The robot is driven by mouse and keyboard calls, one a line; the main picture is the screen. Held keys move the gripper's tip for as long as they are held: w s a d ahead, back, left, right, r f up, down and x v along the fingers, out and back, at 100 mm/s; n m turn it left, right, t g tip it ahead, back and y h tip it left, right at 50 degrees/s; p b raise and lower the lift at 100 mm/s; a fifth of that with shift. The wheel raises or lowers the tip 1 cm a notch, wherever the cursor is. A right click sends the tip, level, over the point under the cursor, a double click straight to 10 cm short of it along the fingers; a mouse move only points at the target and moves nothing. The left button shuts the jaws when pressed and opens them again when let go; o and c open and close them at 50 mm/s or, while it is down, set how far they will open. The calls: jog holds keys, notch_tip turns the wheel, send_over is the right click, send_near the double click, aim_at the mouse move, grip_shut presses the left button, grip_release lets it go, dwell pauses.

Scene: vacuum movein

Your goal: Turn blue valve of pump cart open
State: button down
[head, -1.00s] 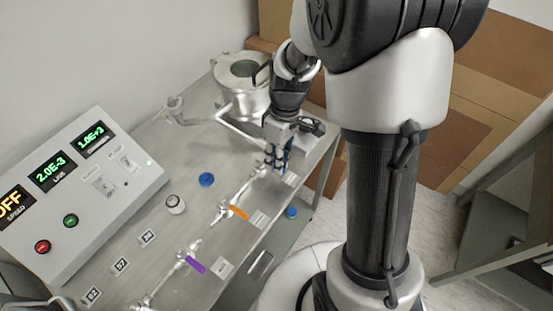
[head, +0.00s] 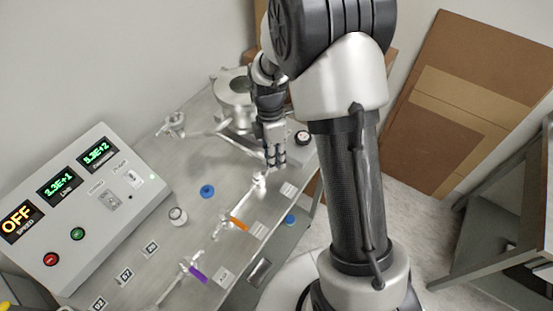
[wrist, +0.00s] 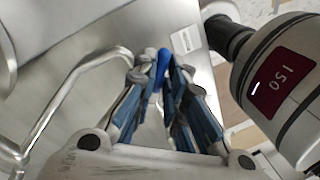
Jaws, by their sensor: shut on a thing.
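The blue valve handle (wrist: 163,62) shows in the wrist view as a blue piece between my fingertips. My gripper (wrist: 163,76) is shut on it. In the head view my gripper (head: 275,163) points down at the upper right end of the pipe line on the pump cart (head: 185,150). There the fingers hide the blue handle, so its angle to the pipe is unclear. An orange valve handle (head: 240,224) and a purple valve handle (head: 198,274) sit lower along the line.
A control panel (head: 82,215) with lit displays stands on the cart's left. A blue cap (head: 207,191) and a small white knob (head: 178,216) lie mid-cart. A metal vessel (head: 233,98) stands behind my gripper. A bent pipe (wrist: 75,75) runs left in the wrist view.

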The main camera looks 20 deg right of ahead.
jog(key=n, duration=0.1)
jog(key=w+n+p, duration=0.1)
jog(key=n+p, duration=0.1)
jog(key=shift+w+a+r+n+h, duration=0.1)
jog(key=shift+w+a+n+h, duration=0.15)
jog(key=shift+w+n+h, duration=0.1)
jog(key=shift+w+a+n+h+p, duration=0.15)
jog(key=shift+w+a+n+p, duration=0.2)
jog(key=shift+n, duration=0.55)
jog(key=shift+w+a+n+h+p, duration=0.1)
jog(key=shift+w+n+p, duration=0.35)
jog(key=shift+n, duration=0.4)
jog(key=c, duration=1.7)
grip_release()
jog(key=shift+o, duration=0.3)
jog(key=v, duration=1.1)
jog(key=shift+a+r, duration=0.2)
jog(key=shift+r, duration=0.25)
jog(key=shift+s, duration=0.15)
